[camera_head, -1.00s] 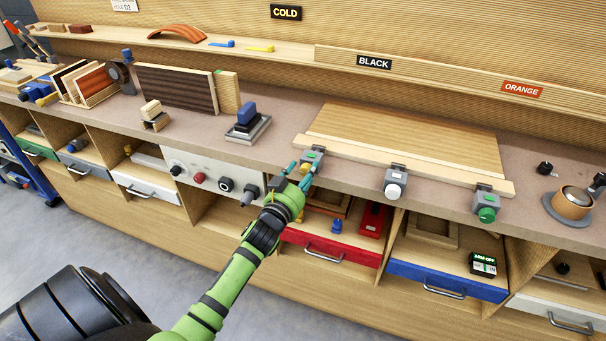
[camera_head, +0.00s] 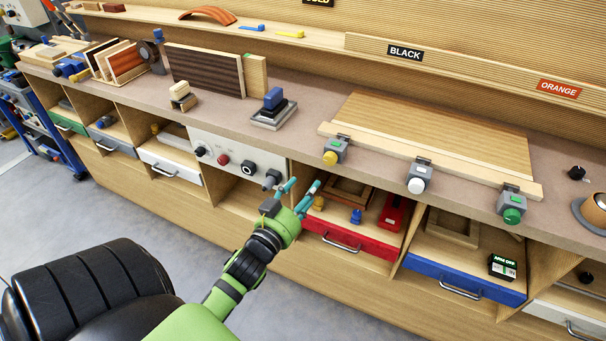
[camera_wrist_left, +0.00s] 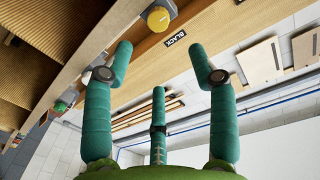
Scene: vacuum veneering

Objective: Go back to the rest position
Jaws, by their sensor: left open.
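My left gripper (camera_head: 300,188) is open and empty in the head view. Its teal fingers are in front of the bench's front edge, left of and below the yellow-knobbed clamp (camera_head: 333,152). In the left wrist view the fingers (camera_wrist_left: 165,65) are spread with nothing between them, and the yellow knob (camera_wrist_left: 158,18) shows beyond them. My green left arm (camera_head: 246,268) comes up from the lower part of the head view. My right gripper is not seen.
A wooden panel (camera_head: 430,125) lies on the bench behind clamps with yellow, white (camera_head: 417,184) and green (camera_head: 511,215) knobs. Below are a red drawer (camera_head: 350,241) and a blue drawer (camera_head: 465,280). Grey floor (camera_head: 150,225) is open in front of the bench.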

